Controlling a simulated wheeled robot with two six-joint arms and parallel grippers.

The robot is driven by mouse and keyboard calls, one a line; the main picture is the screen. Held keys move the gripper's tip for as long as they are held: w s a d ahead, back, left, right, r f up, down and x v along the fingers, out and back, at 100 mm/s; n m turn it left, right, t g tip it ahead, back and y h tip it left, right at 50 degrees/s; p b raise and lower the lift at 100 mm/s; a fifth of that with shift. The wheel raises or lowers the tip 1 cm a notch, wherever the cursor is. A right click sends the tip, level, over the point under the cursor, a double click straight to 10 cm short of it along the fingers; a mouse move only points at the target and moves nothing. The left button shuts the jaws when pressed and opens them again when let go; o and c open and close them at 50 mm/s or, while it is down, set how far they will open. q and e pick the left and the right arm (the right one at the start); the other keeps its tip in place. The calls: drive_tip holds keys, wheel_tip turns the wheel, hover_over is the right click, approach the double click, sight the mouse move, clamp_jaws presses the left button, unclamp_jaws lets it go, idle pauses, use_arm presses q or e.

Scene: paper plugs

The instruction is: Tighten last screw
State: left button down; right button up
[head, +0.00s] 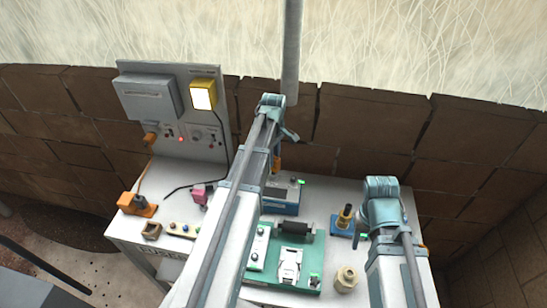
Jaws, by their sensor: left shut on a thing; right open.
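My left arm reaches over the table, and its gripper (277,152) hangs down behind the arm above the back of the blue-grey device (284,196). It is shut on a small orange thing (277,164), perhaps a tool handle, mostly hidden by the arm. No screw head can be made out at this size.
A green board (310,247) carries a black cylinder and a white part. A cream jar (347,279) stands to its right. A grey panel (185,142) with a lit yellow lamp stands behind.

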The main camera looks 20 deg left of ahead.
use_arm(q)
drive_tip(key=m, duration=2.1)
drive_tip(key=shift+m, duration=0.4)
drive_tip(key=shift+n, duration=0.7)
drive_tip(key=shift+r, duration=0.1)
